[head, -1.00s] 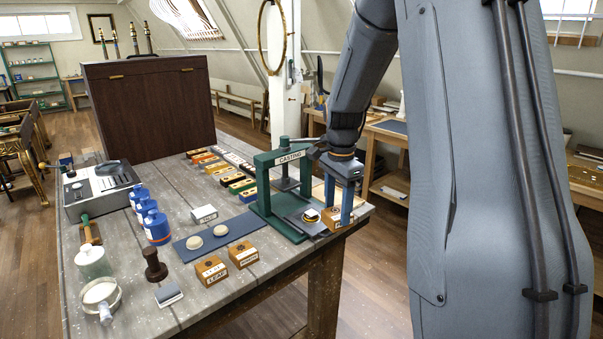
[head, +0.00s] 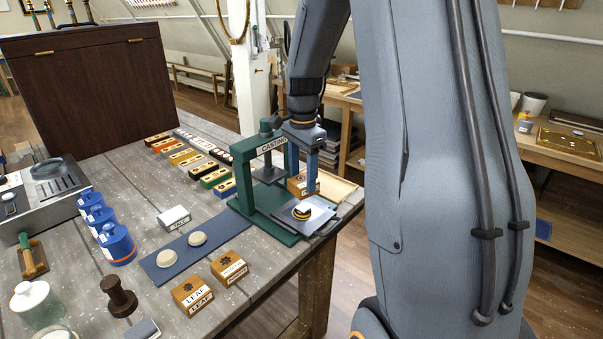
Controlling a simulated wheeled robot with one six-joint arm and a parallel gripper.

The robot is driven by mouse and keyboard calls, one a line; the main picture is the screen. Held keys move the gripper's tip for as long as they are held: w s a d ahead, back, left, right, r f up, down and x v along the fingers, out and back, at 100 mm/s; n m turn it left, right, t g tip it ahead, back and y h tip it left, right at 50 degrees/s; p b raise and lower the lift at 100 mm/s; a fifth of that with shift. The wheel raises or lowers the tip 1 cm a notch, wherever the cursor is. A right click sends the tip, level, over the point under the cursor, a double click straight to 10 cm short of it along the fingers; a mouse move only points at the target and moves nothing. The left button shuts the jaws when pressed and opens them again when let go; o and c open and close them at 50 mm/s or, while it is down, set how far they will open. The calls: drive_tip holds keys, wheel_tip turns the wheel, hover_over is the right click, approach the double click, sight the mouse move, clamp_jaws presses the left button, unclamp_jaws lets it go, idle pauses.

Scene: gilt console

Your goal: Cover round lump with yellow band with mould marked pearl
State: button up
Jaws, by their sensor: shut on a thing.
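Two pale lumps (head: 197,239) lie on a blue mat (head: 218,232). A mould marked LEAF (head: 193,297) and another wooden mould (head: 229,271) stand in front. A TALC block (head: 174,218) and several coloured blocks stand behind. The table edge is close right of the press.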

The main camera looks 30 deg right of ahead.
wheel_tip(320, 180, down, 4)
drive_tip(key=b, duration=0.2)
drive_tip(key=shift+b, duration=0.4)
drive_tip(key=shift+f, duration=0.65)
drive_tip(key=shift+f+p, duration=0.4)
drive_tip(key=shift+f, duration=0.2)
idle(2.1)
idle(0.9)
drive_tip(key=o, duration=1.1)
drive_tip(key=shift+o, duration=0.2)
drive_tip(key=shift+r+b, duration=0.9)
drive_tip(key=shift+r, duration=3.05)
drive_tip(key=s+a+f+n+b, duration=0.1)
drive_tip(key=s+a+f+n, duration=0.4)
drive_tip(key=s+a+n, duration=0.2)
drive_tip(key=s+a+f+n+t+b, duration=0.1)
drive_tip(key=s+a+f+n, duration=0.4)
drive_tip(key=s+a+n, duration=0.3)
drive_tip(key=shift+s+n, duration=0.15)
drive_tip(key=shift+n, duration=0.75)
